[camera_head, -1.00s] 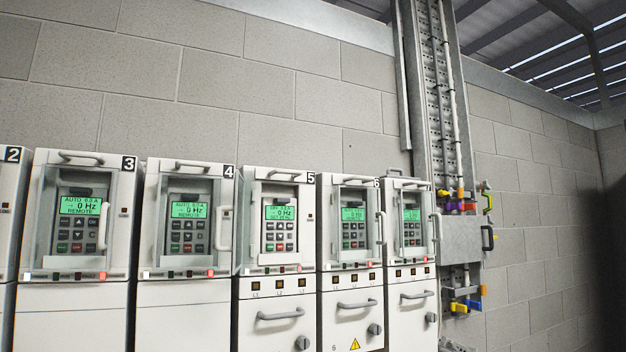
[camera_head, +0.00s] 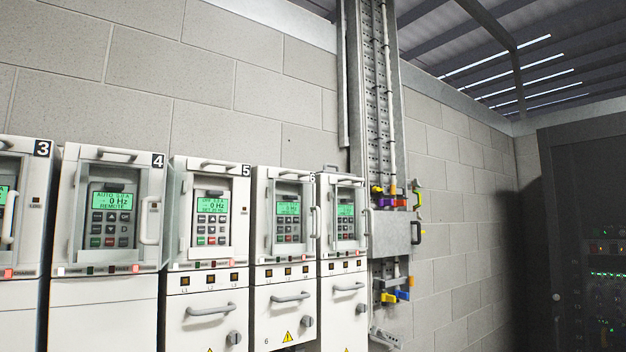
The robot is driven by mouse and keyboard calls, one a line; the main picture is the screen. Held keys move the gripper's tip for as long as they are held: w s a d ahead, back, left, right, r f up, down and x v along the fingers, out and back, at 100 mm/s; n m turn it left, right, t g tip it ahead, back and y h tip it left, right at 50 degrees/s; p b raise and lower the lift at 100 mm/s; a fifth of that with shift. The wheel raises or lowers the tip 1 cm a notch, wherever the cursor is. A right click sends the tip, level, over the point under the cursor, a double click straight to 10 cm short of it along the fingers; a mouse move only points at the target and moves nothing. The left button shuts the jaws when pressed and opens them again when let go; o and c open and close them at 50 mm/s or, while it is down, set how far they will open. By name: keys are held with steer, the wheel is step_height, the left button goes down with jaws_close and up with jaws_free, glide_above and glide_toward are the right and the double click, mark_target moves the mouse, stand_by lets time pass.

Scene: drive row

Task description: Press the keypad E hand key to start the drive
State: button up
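A row of white drive cabinets stands along the left and middle, each with a grey keypad and a green lit screen. The keypad on cabinet 4 (camera_head: 110,218) reads AUTO, 0 Hz, REMOTE. The keypad on cabinet 5 (camera_head: 212,222) also shows 0 Hz. Further right are the keypad on cabinet 6 (camera_head: 288,222) and the keypad on the last cabinet (camera_head: 346,222). Each has small dark keys and some red and green ones; their labels are too small to read. I cannot see which keypad is E. Cabinet 3 (camera_head: 22,215) is cut off at left. My gripper is not in view.
Handles stick out from the cabinet fronts, such as the grey handle (camera_head: 211,310) under number 5. A metal cable tray (camera_head: 377,100) and a grey box (camera_head: 396,228) with coloured locks are on the block wall. A dark rack (camera_head: 580,230) stands at right.

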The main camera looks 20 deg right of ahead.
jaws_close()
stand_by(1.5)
